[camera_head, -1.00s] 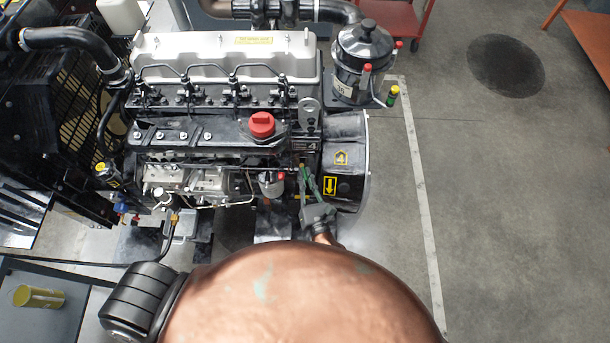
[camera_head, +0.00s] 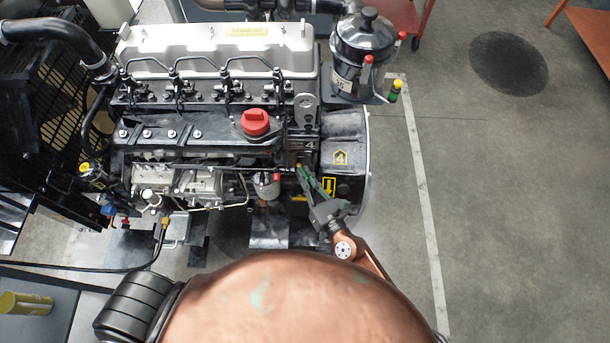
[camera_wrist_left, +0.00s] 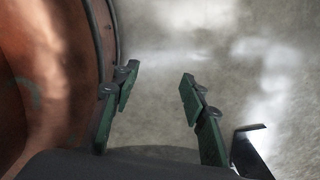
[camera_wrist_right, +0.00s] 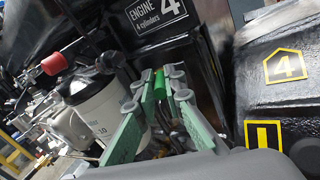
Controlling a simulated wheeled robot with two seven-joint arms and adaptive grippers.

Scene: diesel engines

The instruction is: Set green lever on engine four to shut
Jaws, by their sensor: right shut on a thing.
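Engine four (camera_head: 218,48) fills the left and middle of the head view. Its plate in the right wrist view (camera_wrist_right: 155,15) reads "ENGINE 4, 4 cylinders". The green lever (camera_wrist_right: 160,82) shows as a short green grip in the right wrist view, beside a white filter canister. My right gripper (camera_wrist_right: 160,92) is shut on it; its fingers hide the lever's lower part. In the head view, the right gripper (camera_head: 304,174) reaches the engine's lower right side. My left gripper (camera_wrist_left: 158,80) is open and empty above the floor in the left wrist view.
A black housing (camera_head: 346,140) with yellow "4" and arrow labels lies right of the lever. A red cap (camera_head: 256,123) and a red-tipped part (camera_wrist_right: 52,64) are near. The floor to the right is open.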

